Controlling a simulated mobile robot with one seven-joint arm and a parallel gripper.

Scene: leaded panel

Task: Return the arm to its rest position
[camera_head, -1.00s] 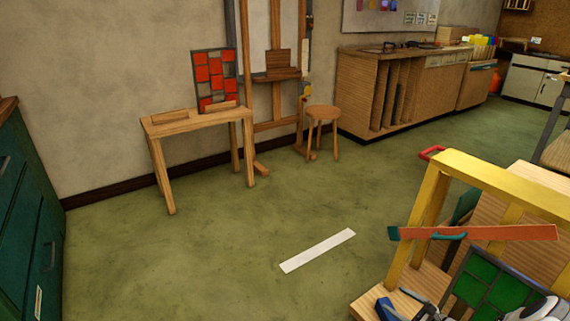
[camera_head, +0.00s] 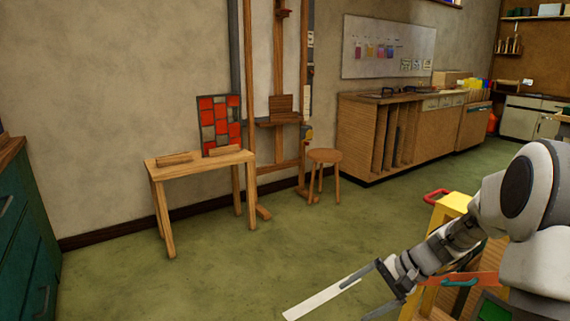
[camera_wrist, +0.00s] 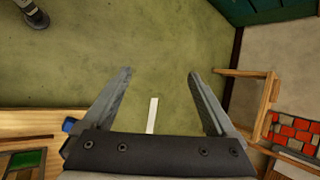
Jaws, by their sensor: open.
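My gripper (camera_head: 366,290) is at the lower right in the head view, at the end of my raised arm. In the wrist view my gripper (camera_wrist: 160,76) has its two fingers wide apart with nothing between their tips. Green floor shows beyond them. A red and grey leaded panel (camera_head: 220,124) stands upright at the back of a small wooden table (camera_head: 205,162), well away from my gripper. The panel also shows at the right of the wrist view (camera_wrist: 294,132).
A wooden stool (camera_head: 324,157) and an easel stand by the wall. A yellow-framed wooden bench (camera_head: 452,203) is partly hidden by my arm. Open green floor lies in the middle.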

